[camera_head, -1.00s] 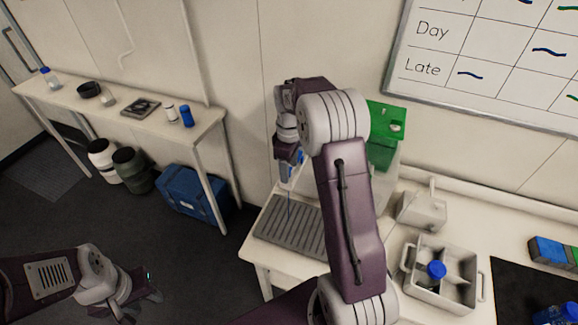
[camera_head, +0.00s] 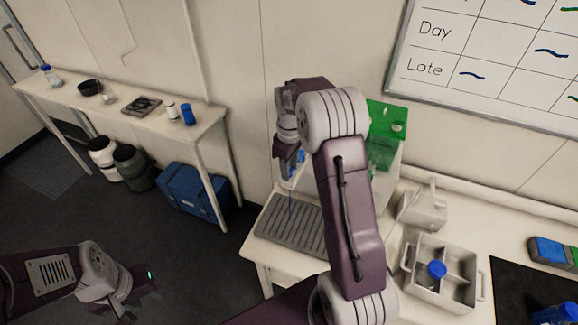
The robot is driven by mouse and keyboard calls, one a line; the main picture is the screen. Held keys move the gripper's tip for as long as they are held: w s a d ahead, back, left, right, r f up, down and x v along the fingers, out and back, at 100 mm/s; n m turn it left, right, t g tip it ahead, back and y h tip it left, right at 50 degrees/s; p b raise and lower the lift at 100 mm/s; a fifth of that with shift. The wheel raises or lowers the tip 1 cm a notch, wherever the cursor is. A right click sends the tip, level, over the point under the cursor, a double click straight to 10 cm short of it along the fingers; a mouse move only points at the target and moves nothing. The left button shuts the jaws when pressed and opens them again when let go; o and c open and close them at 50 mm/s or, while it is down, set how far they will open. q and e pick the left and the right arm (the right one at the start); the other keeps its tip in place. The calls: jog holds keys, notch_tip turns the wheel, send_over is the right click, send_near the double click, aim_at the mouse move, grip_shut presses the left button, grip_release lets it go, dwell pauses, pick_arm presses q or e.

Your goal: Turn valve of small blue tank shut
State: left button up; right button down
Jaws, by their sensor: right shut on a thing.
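A small blue patch (camera_head: 298,164), probably the small blue tank, shows beside my right gripper, mostly hidden behind my right arm. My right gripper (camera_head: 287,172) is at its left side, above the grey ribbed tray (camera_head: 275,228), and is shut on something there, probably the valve. The valve itself is hidden by the fingers. A thin, faint vertical line runs from below the gripper to the tray.
A grey divided caddy (camera_head: 462,305) holding a blue-capped item (camera_head: 437,270) and a pale spouted container (camera_head: 422,207) stand right of my arm. A side table (camera_head: 75,101) with small items is at the left, a blue case (camera_head: 190,190) below.

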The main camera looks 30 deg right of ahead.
jog(key=m, duration=0.1)
jog(key=m+p, duration=0.1)
jog(key=m, duration=0.1)
jog(key=shift+d+r+m, duration=0.1)
jog(key=shift+r+m, duration=0.1)
jog(key=shift+m, duration=0.1)
jog(key=m+p, duration=0.1)
jog(key=m, duration=0.3)
jog(key=shift+m, duration=0.3)
jog(key=m+p, duration=0.1)
jog(key=m, duration=0.3)
jog(key=shift+f+m, duration=0.1)
jog(key=shift+m, duration=1.9)
jog(key=shift+p, duration=0.3)
jog(key=c, duration=1)
grip_release()
jog(key=shift+c, duration=0.2)
jog(key=shift+o, duration=0.6)
jog(key=shift+s, duration=0.1)
